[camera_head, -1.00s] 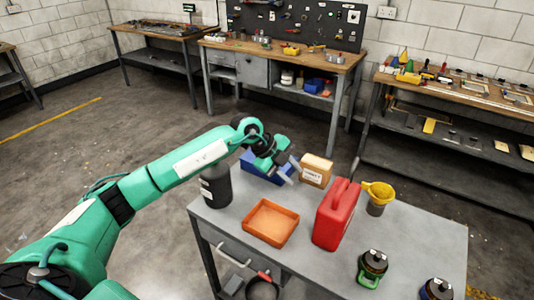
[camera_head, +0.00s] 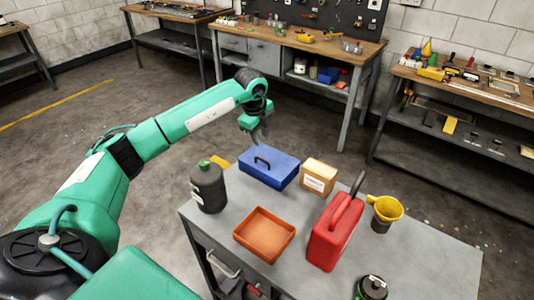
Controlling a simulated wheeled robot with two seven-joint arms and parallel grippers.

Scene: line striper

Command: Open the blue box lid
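The blue box (camera_head: 282,176) stands at the back left of the grey table, with its lid shut. A black handle (camera_head: 263,162) rises from the top of the lid. My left gripper (camera_head: 261,140) hangs just above and behind the box, fingers pointing down. It is apart from the handle and holds nothing that I can see. Its fingers are small and seen nearly edge-on, so I cannot tell how far apart they are. My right gripper is out of view.
On the grey table (camera_head: 215,235), a dark bottle (camera_head: 208,188) stands left of the box and a cardboard box (camera_head: 318,177) right of it. An orange tray (camera_head: 264,236), red can (camera_head: 333,236) and yellow funnel (camera_head: 386,208) are nearer. Workbenches line the wall.

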